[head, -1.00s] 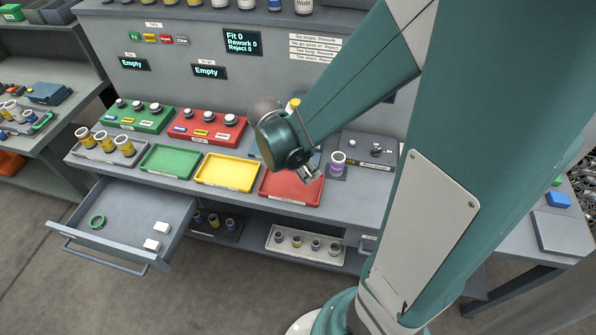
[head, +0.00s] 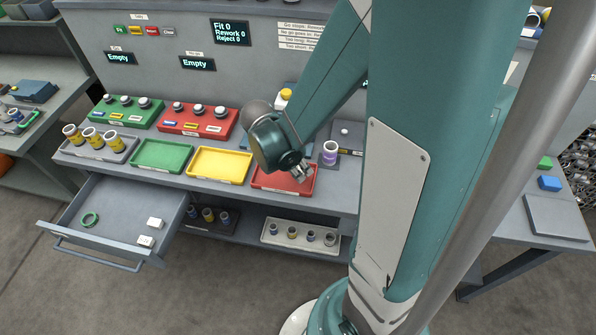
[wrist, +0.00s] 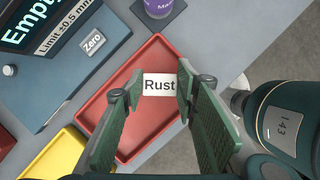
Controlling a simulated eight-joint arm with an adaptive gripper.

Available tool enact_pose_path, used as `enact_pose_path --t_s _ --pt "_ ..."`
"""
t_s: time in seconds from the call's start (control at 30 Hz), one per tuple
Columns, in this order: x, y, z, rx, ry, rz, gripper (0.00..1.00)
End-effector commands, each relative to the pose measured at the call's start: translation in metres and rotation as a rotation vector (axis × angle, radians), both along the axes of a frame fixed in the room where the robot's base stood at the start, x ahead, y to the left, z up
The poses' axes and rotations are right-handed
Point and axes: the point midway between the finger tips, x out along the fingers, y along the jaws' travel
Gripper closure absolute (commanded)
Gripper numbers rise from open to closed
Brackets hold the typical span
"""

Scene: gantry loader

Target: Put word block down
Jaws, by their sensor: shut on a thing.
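The word block (wrist: 159,84) is a small white block reading "Rust", seen in the wrist view between my fingertips. My gripper (wrist: 160,92) is shut on it, with one finger at each side. The red tray (wrist: 118,112) lies below the block. In the head view my gripper (head: 302,174) is over the right part of the red tray (head: 265,184); the block cannot be made out there. Whether the block touches the tray floor cannot be told.
A yellow tray (head: 218,166) and a green tray (head: 162,156) stand to the left. A purple-labelled cup (head: 330,153) stands close on the right. The open drawer (head: 110,245) holds a green ring (head: 90,219) and two white blocks (head: 155,223).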

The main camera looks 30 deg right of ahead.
Motion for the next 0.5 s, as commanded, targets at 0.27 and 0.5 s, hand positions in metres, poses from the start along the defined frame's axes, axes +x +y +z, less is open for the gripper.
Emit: enact_pose_path --t_s 0.27,0.5 --pt "0.000 0.000 -0.018 0.000 0.000 0.000 0.82" --pt "0.000 0.000 -0.018 0.000 0.000 0.000 0.82"
